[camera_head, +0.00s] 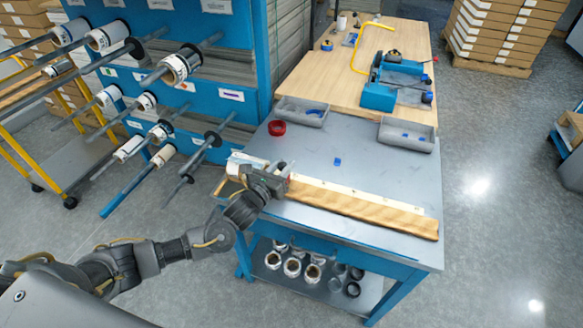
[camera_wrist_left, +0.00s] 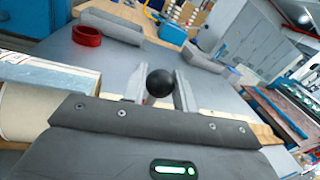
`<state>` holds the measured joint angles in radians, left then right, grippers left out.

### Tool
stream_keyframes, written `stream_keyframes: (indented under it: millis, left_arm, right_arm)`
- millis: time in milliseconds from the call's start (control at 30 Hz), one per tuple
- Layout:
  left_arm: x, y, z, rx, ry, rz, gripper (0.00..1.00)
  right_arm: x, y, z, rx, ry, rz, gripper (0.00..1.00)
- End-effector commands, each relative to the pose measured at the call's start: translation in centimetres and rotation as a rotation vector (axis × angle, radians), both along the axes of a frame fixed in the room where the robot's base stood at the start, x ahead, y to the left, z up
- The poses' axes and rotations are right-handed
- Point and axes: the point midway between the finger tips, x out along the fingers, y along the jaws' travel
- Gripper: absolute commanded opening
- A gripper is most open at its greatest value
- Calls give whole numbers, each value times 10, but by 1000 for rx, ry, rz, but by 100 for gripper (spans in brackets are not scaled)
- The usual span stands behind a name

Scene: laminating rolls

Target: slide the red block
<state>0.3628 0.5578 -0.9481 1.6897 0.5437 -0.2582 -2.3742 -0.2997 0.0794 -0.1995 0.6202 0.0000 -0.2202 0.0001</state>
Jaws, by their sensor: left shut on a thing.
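My left gripper (camera_head: 284,176) is at the left end of a long wooden board (camera_head: 375,208) on the grey table. In the left wrist view, its two fingers (camera_wrist_left: 159,88) stand on either side of a round black knob (camera_wrist_left: 159,82) and are shut on it. What the knob is fixed to is hidden behind the gripper body. A small red patch shows beside the fingertips in the head view; it may be the red block, which is otherwise hidden. My right gripper is in neither view.
A red ring (camera_head: 277,128), two grey trays (camera_head: 405,146) and a small blue piece (camera_head: 337,161) lie behind the board on the grey table (camera_head: 330,146). A pale roll (camera_wrist_left: 30,110) is close beside the gripper. A rack of rolls (camera_head: 180,66) stands at left.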

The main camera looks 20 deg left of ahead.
Motion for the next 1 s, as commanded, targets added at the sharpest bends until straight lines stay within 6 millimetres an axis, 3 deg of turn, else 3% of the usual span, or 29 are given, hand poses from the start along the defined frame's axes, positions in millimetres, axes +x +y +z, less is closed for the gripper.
stream_keyframes:
  millis: [167,200,300,667,1000]
  left_arm:
    - [0,-1,0,-3,0,1,0]
    - [0,-1,0,-3,0,0,34]
    - [0,-1,0,-3,0,0,47]
    - [-4,0,-1,-2,1,0,48]
    - [-63,16,-3,-3,3,-1,48]
  right_arm:
    - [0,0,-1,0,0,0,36]
    - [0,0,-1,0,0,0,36]
    - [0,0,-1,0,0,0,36]
    - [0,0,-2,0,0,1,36]
    - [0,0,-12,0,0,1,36]
